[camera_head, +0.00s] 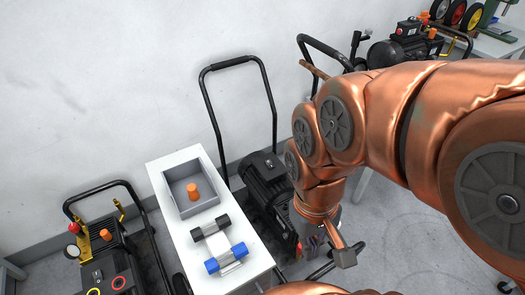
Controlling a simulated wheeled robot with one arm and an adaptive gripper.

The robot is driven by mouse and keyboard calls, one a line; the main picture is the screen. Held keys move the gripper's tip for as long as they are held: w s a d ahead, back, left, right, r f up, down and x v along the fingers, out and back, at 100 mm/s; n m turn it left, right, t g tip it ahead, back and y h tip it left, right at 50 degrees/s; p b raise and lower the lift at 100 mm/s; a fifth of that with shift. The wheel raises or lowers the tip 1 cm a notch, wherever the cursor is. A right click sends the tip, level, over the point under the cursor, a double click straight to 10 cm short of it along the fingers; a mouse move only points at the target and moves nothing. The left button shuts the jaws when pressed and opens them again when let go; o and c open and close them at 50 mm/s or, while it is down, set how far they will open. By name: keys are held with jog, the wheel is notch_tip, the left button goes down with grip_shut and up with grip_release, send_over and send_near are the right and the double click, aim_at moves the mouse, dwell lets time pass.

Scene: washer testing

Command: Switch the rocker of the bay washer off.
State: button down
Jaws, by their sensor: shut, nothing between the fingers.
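A black pressure washer (266,180) with a tall black loop handle stands on the floor in the bay to the right of the white bench. It is most likely the bay washer. My arm covers its right side, and I cannot make out its rocker. My gripper (312,243) points down beside the lower front of this washer. It is small, dark and partly hidden by my wrist. It is shut and holds nothing visible. I cannot tell whether it touches the washer.
A white bench (163,185) carries a grey tray (172,192) with an orange cap (192,190), and black and blue cylinders. A second black-and-yellow machine (103,262) stands at left. More machines (400,50) and a table (498,45) are at upper right. A wall closes the back.

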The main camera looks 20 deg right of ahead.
jog(key=shift+w, duration=0.1)
jog(key=w+d+f+t+b, duration=0.35)
jog(key=w+f+b, duration=0.35)
jog(key=w, duration=0.6)
jog(key=w+d+f+n+t+b, duration=0.1)
jog(key=w+d+f+t+b, duration=0.3)
jog(key=w+f, duration=0.75)
jog(key=w+d+f+t+b, duration=0.2)
jog(key=w+d+f+b, duration=0.35)
jog(key=w, duration=1.05)
jog(key=w+d+f+t+y+b, duration=0.1)
jog(key=w+d+f+t+b, duration=0.2)
jog(key=w+f+b, duration=0.3)
jog(key=w+d+f+n+t+y+b, duration=0.1)
jog(key=w+d+f+t+b, duration=0.2)
jog(key=f, duration=0.9)
jog(key=w+b, duration=0.2)
jog(key=w, duration=0.1)
jog(key=shift+w+d+y+b, duration=0.2)
jog(key=shift+w+y+b, duration=0.15)
jog(key=shift+w+y, duration=0.05)
jog(key=shift+f+t, duration=0.1)
jog(key=shift+t, duration=0.15)
